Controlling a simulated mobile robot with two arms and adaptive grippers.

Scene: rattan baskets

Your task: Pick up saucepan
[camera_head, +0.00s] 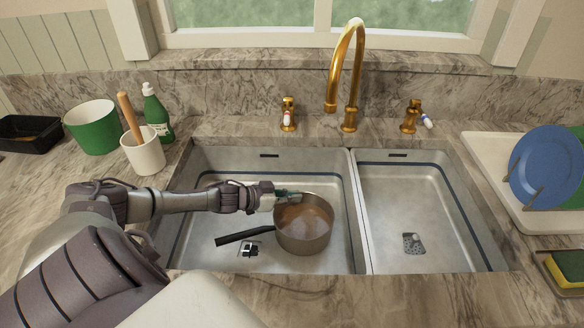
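A metal saucepan (303,240) with a brownish inside sits upright in the left basin of the sink (200,247). Its dark handle (246,236) points left. My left arm comes in from the left over the basin. My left gripper (291,194) is at the saucepan's far left rim, reaching over or against it. The fingers are small here, and I cannot tell whether they are closed on the rim. My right gripper is not in view.
A gold faucet (347,80) rises behind the sink, with gold taps on both sides. A white cup with a wooden-handled tool (143,153), a green bottle (157,113) and a green pot (93,128) stand left. A dish rack with a blue plate (545,168) stands right. The right basin is empty.

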